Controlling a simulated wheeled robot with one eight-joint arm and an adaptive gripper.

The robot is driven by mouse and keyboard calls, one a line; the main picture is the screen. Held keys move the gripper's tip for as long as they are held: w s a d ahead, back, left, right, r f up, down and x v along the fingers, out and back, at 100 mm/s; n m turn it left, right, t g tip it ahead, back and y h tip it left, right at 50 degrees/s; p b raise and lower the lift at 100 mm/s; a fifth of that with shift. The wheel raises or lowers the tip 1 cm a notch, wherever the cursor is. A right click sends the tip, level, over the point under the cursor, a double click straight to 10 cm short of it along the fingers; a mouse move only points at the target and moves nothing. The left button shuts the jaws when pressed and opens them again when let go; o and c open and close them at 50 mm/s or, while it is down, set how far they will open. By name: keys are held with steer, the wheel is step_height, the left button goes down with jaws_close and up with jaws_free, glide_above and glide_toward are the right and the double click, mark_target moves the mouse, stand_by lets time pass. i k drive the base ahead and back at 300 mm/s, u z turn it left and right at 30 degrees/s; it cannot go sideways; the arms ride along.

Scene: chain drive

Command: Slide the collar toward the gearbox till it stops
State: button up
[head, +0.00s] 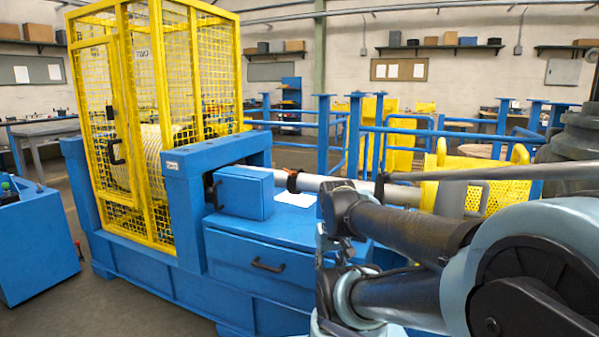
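A pale metal shaft (320,183) runs left to right above a blue machine bed. A dark, brownish ring (292,180), which looks like the collar, sits around the shaft near its left end. A blue box (243,193) with a black handle stands just left of it and may be the gearbox; no label shows it. A short stretch of shaft lies between ring and box. My arm fills the lower right. My gripper seems to be among the dark parts at its left end (335,243), right of and below the ring. Its fingers cannot be made out.
A white sheet (296,199) lies on the bed below the shaft. A blue frame (190,210) and a yellow mesh cage (150,120) stand at left. A second dark fitting (380,187) is on the shaft near my arm. Blue railings (340,140) stand behind.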

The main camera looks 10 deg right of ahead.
mark_target(291, 182)
steer(key=z, duration=1.45)
steer(key=k, duration=1.1)
steer(key=u, duration=1.15)
steer(key=i, duration=1.65)
